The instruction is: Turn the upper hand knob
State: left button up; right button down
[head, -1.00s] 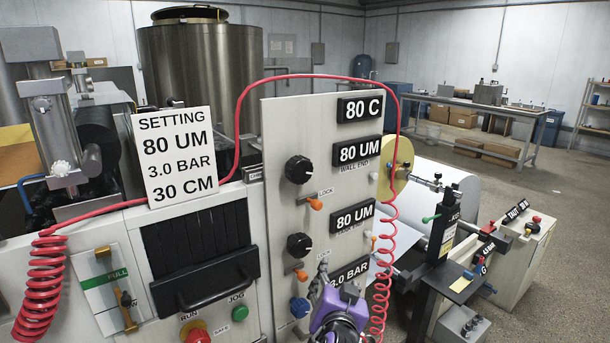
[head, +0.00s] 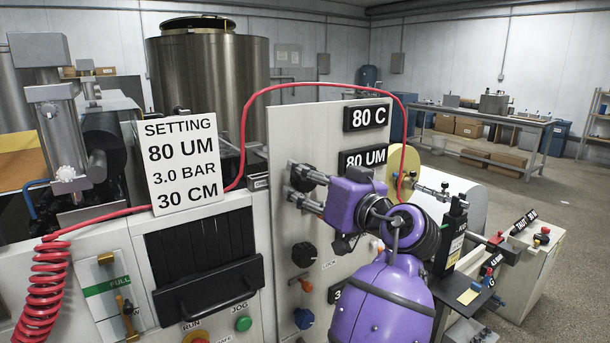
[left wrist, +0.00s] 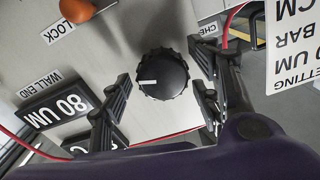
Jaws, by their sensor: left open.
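The upper hand knob (head: 305,176) is black and round, on the pale upright panel, partly hidden by my left gripper (head: 292,182) in the head view. In the left wrist view the knob (left wrist: 162,75) shows whole, with a ridged rim and a white pointer line aimed left. My left gripper (left wrist: 160,80) is open, its fingers on opposite sides of the knob. Gaps show between fingers and rim, so it does not look gripped. My right gripper is not in view.
An orange lock lever (left wrist: 77,10) sits near the knob. A lower black knob (head: 304,255), a blue knob (head: 304,318) and number plates (head: 366,118) share the panel. A red hose (head: 330,84) arches over it. A setting sign (head: 181,165) stands to the left.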

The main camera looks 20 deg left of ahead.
pick_arm(q)
jog(key=shift+w+a, duration=0.35)
jog(key=shift+a, duration=0.15)
jog(key=shift+w+a, duration=0.3)
jog(key=c, duration=1.1)
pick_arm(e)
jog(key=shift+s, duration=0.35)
pick_arm(q)
jog(key=shift+r+p, duration=0.1)
jog(key=shift+p, duration=0.2)
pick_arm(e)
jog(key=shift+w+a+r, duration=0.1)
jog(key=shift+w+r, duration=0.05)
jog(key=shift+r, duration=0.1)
